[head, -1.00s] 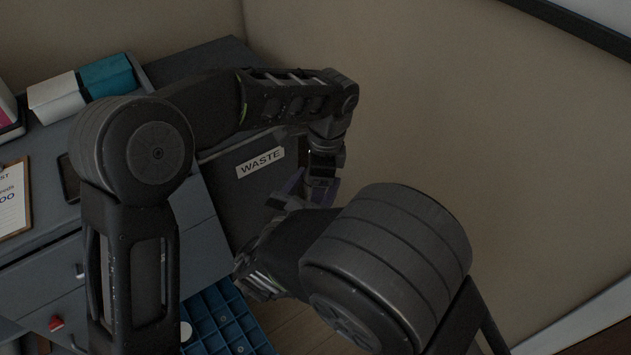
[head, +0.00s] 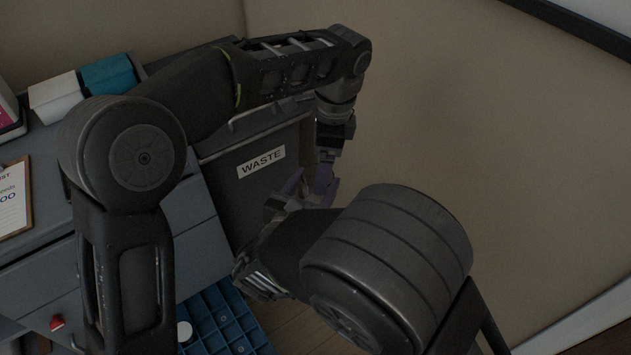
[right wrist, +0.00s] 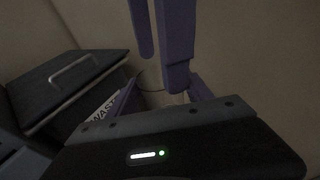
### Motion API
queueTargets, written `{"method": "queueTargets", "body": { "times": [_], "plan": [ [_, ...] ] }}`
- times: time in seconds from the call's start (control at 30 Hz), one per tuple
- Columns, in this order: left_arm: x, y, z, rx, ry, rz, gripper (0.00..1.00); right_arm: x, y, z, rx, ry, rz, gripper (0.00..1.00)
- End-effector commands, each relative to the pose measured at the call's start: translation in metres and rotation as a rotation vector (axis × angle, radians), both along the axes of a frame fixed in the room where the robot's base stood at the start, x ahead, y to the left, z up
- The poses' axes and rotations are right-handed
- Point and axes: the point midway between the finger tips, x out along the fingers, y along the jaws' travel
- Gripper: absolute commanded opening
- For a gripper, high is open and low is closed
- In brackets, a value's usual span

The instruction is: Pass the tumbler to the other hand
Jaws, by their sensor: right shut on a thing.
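The tumbler (right wrist: 152,86) shows only as a faint, clear outline between my right fingers in the right wrist view; I cannot make it out in the head view. My right gripper (right wrist: 164,90) is shut on it, with one purple finger on each side. In the head view my right gripper (head: 294,188) is partly hidden by its own arm. My left gripper (head: 325,180) points down just beside it. Its two purple fingers (right wrist: 160,55) come from the top of the right wrist view, apart and close to the tumbler. Whether they touch it is hard to tell.
A grey bin marked WASTE (head: 262,163) stands just behind and left of the grippers. A grey counter with drawers (head: 110,245) and a blue divided tray (head: 215,320) lie to the left. The beige wall (head: 470,110) is behind; the space right of the grippers looks clear.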

Motion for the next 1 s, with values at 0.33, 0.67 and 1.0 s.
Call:
{"method": "queueTargets", "body": {
  "times": [0.33,0.67,1.0],
  "plan": [
    [0.057,0.011,0.062,0.170,-0.238,-0.253,0.84,0.000,-0.001,0.001,0.000,-0.002,-0.002,0.09],
    [0.137,0.037,0.148,0.504,-0.500,-0.624,0.84,0.000,-0.001,0.000,0.000,-0.002,-0.003,0.09],
    [0.115,0.071,-0.005,0.253,-0.292,-0.587,0.84,0.000,-0.001,0.001,-0.001,-0.002,-0.003,0.09]
  ]
}}
